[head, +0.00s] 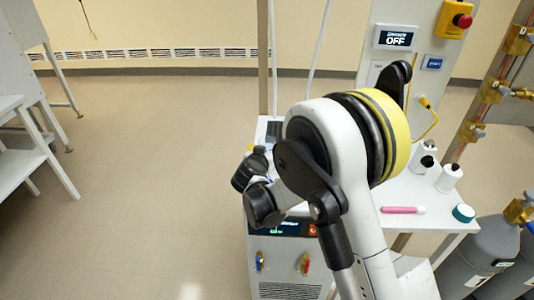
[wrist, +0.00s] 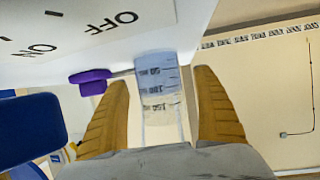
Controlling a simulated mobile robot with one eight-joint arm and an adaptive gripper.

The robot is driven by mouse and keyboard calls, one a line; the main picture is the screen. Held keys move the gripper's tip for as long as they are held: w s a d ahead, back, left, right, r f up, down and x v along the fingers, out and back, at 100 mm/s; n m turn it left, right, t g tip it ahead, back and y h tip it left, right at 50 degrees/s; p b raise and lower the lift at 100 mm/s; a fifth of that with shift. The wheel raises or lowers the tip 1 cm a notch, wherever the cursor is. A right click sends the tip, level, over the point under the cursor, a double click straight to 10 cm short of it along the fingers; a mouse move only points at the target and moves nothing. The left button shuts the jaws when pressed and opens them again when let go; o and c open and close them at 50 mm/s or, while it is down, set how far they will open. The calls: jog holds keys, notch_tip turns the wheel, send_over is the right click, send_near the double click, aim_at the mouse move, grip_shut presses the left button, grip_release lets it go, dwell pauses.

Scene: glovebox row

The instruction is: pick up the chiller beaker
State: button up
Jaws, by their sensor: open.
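The chiller beaker (wrist: 163,104) is a clear, pale vessel with dark graduation marks. In the wrist view, which appears upside down, it stands against a white surface (wrist: 110,35) lettered ON and OFF. The open tan fingers of my gripper (wrist: 161,77) are on either side of it, with the beaker between them. A small gap shows at each side, and I see no clear contact. In the head view the chiller (head: 275,254) is a white box with a lit display, partly behind my arm. I cannot make out the beaker there.
A purple knob-like part (wrist: 91,82) and a blue object (wrist: 32,130) are left of the fingers in the wrist view. In the head view, white bottles (head: 448,178) and a pink tube (head: 402,210) are on the right bench. Gas cylinders (head: 490,255) stand at far right. The left floor is open.

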jog(key=c, duration=1.4)
jog(key=shift+r, duration=0.2)
